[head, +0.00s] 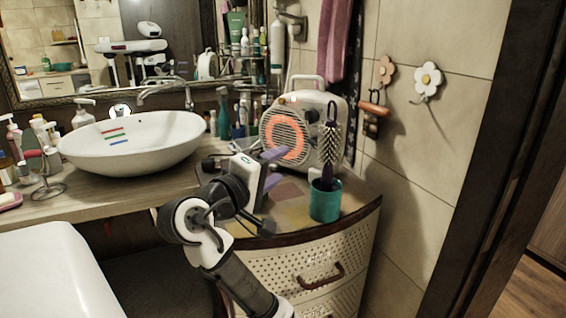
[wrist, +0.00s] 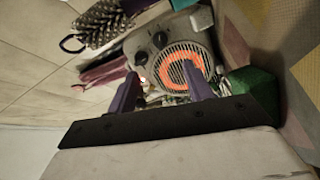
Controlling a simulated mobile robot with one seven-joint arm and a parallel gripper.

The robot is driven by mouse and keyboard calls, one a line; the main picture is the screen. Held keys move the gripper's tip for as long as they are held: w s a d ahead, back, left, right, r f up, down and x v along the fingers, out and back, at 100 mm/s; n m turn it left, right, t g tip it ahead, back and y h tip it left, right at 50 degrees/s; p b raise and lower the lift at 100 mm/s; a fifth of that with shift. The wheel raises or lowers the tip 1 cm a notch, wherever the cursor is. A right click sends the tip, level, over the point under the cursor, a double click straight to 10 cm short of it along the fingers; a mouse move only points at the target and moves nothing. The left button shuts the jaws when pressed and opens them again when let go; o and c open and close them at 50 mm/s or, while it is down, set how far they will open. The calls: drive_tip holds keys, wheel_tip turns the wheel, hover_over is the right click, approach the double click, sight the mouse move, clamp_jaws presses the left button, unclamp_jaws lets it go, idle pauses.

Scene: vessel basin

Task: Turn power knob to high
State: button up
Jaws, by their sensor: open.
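The white heater (head: 335,108) stands on the corner cabinet, its round grille (head: 285,137) glowing orange. In the wrist view the heater's panel (wrist: 150,46) shows two round dark knobs, one knob (wrist: 141,57) lower left and another knob (wrist: 160,39) upper right. I cannot read their markings or tell which is the power knob. In the head view the knobs are not clearly seen. My gripper (head: 279,168) is open and empty in front of the heater's grille. In the wrist view its purple fingers (wrist: 162,88) are spread apart, with the grille between and beyond them; the knobs are clear of them.
A dark bristled brush (head: 329,147) stands in a teal cup (head: 325,201) close to the right of my gripper, partly in front of the heater. A white basin (head: 133,143) is to the left. Bottles (head: 224,115) stand behind. The tiled wall (head: 425,140) is right.

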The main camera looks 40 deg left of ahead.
sight(312, 146)
drive_tip(key=w+n+p, duration=0.4)
drive_tip(key=n, duration=0.1)
drive_tip(key=w+a+n+p, duration=0.1)
drive_tip(key=w+n+p, duration=0.3)
drive_tip(key=n, duration=0.2)
drive_tip(key=w+a+n+p, duration=0.1)
drive_tip(key=w+n+p, duration=0.4)
drive_tip(key=shift+f+n, duration=0.2)
drive_tip(key=shift+n, duration=0.1)
drive_tip(key=shift+c, duration=0.4)
drive_tip(key=c, duration=0.9)
